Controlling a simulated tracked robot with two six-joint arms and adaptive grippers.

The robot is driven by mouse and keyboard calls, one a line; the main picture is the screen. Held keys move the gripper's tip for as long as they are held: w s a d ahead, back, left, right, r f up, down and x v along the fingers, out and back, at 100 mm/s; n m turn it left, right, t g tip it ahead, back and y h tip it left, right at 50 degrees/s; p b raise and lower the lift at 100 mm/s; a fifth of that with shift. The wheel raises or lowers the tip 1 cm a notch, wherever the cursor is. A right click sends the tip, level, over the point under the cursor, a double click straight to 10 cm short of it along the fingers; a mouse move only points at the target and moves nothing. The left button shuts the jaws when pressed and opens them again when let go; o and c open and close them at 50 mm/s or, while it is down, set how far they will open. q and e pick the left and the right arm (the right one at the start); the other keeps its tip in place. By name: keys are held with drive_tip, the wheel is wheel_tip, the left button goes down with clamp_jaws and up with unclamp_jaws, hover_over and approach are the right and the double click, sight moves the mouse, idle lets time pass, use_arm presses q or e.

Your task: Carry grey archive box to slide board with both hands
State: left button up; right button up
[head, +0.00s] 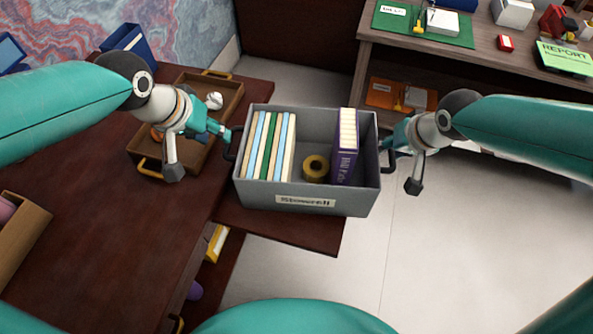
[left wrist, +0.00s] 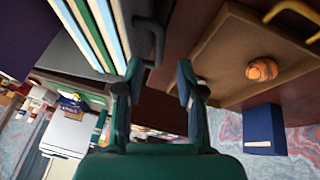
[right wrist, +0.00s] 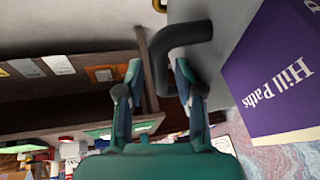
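The grey archive box (head: 305,190) is level in the middle of the head view, holding several upright books, a purple book (head: 346,150) and a yellow tape roll (head: 316,167). The slide board (head: 285,229) sticks out from the desk below and in front of the box; I cannot tell whether the box touches it. My left gripper (head: 200,150) is open beside the left handle (head: 232,145), which shows just ahead of its fingers (left wrist: 150,40). My right gripper (head: 400,165) is open at the right handle (head: 385,157); in the right wrist view the dark handle (right wrist: 180,40) reaches between its fingers.
A brown tray (head: 225,98) with yellow handles lies on the desk behind my left gripper. An open brown box (head: 22,232) stands at the desk's left. A wooden shelf desk (head: 480,60) with papers is at the back right. Pale floor (head: 440,260) is clear to the right.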

drive_tip(key=shift+s+d+r, duration=0.1)
drive_tip(key=shift+s+r, duration=0.05)
drive_tip(key=shift+r, duration=0.45)
drive_tip(key=v, duration=1)
drive_tip(key=shift+s+r, duration=0.25)
drive_tip(key=shift+d, duration=0.15)
